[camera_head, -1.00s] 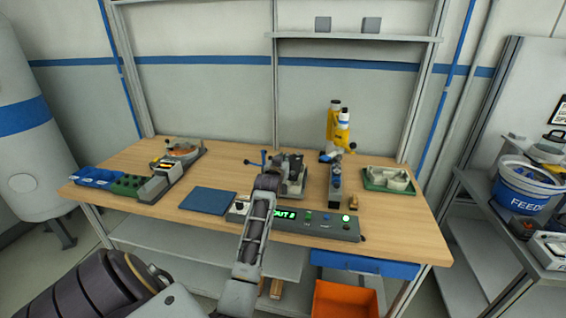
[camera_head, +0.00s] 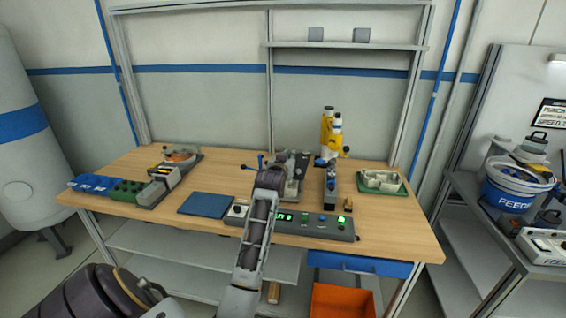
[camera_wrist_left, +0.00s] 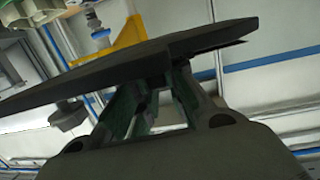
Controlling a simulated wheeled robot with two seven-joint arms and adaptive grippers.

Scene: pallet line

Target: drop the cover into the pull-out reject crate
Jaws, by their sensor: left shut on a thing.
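A dark, flat cover (camera_wrist_left: 150,62) spans the left wrist view, tilted and seen edge-on. My left gripper (camera_wrist_left: 158,85) is shut on it, its green-padded fingers against its near side. In the head view my left arm reaches up over the front middle of the bench; its forearm hides most of the gripper, and the cover cannot be made out for sure there. The orange crate (camera_head: 343,301) is low under the right part of the bench, cut by the lower picture edge. My right gripper is not in view.
A blue drawer (camera_head: 362,264) sits under the bench edge above the crate. A control box (camera_head: 315,223) with lit buttons lies along the front. A blue mat (camera_head: 206,205), a yellow-and-white device (camera_head: 331,135) and a green tray (camera_head: 382,182) stand on the wooden bench (camera_head: 405,225).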

